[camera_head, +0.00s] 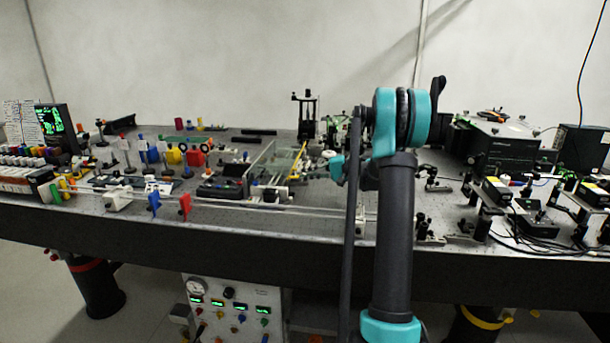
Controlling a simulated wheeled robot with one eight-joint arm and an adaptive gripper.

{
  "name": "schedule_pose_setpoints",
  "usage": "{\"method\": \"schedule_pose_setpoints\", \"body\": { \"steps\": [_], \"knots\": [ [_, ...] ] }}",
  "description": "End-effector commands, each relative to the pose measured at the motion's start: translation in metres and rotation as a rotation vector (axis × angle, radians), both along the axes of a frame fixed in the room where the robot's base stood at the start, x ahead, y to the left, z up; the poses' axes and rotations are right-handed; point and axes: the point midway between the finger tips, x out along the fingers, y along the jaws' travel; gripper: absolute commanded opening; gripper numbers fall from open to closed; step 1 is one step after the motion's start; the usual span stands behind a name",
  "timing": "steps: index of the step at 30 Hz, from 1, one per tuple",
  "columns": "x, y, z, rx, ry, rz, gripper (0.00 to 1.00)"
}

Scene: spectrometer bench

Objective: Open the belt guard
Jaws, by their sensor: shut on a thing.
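A clear panel with a yellow bar along its right edge (299,161), which looks like the belt guard, stands tilted over a small mechanism in the middle of the bench. My gripper (312,172) is just right of the yellow bar, partly hidden behind my teal and dark arm. It appears shut on the bar of the guard. The fingertips are too small to see the contact clearly.
The optical bench (230,220) is crowded. Blue and red clamps (185,206) stand on a rail at the front left. A black instrument box (497,148) is at the right. A monitor (54,126) is at the far left. A control panel (232,308) is below the bench.

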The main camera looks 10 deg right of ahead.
Motion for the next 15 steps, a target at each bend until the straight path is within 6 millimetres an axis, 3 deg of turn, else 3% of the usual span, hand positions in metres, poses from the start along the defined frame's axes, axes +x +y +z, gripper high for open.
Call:
{"method": "schedule_pose_setpoints", "body": {
  "steps": [8,15],
  "knots": [
    [0.0,0.0,0.006,-0.02,0.006,0.0,0.0],
    [0.0,0.003,0.031,-0.124,0.04,0.001,0.0]
  ]
}}
